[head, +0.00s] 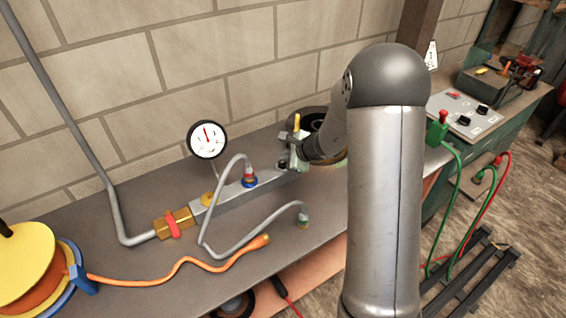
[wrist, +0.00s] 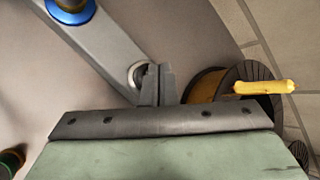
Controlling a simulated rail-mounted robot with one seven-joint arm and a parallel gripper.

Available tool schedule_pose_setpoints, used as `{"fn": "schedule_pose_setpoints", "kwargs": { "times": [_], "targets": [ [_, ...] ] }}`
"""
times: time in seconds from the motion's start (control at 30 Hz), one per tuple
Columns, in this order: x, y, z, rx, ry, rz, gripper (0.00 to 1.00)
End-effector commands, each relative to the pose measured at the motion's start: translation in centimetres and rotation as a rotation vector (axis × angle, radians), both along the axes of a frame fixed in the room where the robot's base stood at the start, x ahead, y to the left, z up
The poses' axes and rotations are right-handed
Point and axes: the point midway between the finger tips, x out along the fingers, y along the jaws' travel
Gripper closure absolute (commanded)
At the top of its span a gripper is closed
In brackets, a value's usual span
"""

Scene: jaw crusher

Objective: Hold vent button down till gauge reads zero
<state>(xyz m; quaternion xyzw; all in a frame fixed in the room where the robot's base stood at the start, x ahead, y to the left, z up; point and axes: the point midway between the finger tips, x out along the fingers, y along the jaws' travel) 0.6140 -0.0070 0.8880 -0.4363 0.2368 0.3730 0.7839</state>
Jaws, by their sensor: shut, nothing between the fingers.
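A round white gauge (head: 207,139) with a red needle stands above the grey manifold bar (head: 236,190). Its needle points roughly straight up; the numbers are too small to read. My gripper (head: 294,163) is shut and empty at the bar's right end. In the wrist view, the closed fingertips (wrist: 157,77) are over the bar's end, beside a round silver-rimmed fitting (wrist: 136,74) that may be the vent button. The fingers partly cover it. I cannot tell whether they touch or press it.
A brass coupling (head: 176,222) with a red lever is at the bar's left end. A black-flanged spool (wrist: 246,84) and yellow handle (wrist: 264,87) are close on the right.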

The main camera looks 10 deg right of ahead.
Motion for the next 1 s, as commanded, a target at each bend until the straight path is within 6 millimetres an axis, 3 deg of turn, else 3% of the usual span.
{"fn": "schedule_pose_setpoints", "kwargs": {
  "times": [1.0],
  "targets": [
    [-0.01, -0.01, -1.03, 0.000, 0.000, 0.000, 1.00]
  ]
}}
